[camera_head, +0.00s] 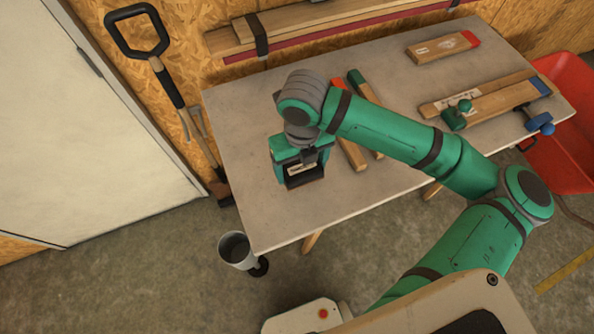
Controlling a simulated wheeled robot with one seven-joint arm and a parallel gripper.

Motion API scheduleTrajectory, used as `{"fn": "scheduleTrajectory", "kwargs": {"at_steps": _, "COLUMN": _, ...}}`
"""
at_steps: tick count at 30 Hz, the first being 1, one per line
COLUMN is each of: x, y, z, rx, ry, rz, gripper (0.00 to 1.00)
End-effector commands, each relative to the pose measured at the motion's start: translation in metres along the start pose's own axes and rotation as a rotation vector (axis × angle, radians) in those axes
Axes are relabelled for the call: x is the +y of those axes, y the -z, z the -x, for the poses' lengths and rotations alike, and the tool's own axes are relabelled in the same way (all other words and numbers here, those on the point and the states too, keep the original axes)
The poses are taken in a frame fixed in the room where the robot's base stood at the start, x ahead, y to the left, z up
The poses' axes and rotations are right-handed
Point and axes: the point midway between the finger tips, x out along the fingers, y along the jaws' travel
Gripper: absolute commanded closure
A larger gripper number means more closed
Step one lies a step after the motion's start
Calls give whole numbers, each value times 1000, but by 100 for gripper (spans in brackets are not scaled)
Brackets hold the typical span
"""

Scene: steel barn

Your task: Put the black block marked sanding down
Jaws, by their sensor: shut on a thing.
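My gripper (304,160), at the end of my green arm, is over the left front part of the grey workbench (240,135). It is shut on the black block (304,181), which shows beneath it with a pale label on it. The gripper body hides part of the block. I cannot read the label, and I cannot tell whether the block touches the bench top.
Two wooden pieces, red-ended (350,153) and green-ended (363,88), lie close right of my gripper. Boards with a green clamp (454,118) and a blue clamp (540,123) lie farther right. A red-ended wooden block (440,47) lies behind. Bare bench shows left and front.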

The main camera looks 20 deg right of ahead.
Motion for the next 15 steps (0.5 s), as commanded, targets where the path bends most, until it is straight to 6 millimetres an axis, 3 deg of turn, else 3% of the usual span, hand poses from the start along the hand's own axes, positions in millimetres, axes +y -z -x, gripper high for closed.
{"fn": "scheduleTrajectory", "kwargs": {"at_steps": 8, "x": 8, "y": -9, "z": -15, "rx": 1, "ry": 0, "rz": -1, "gripper": 47}}
{"fn": "scheduleTrajectory", "kwargs": {"at_steps": 15, "x": 7, "y": -9, "z": -44, "rx": 1, "ry": 0, "rz": -4, "gripper": 47}}
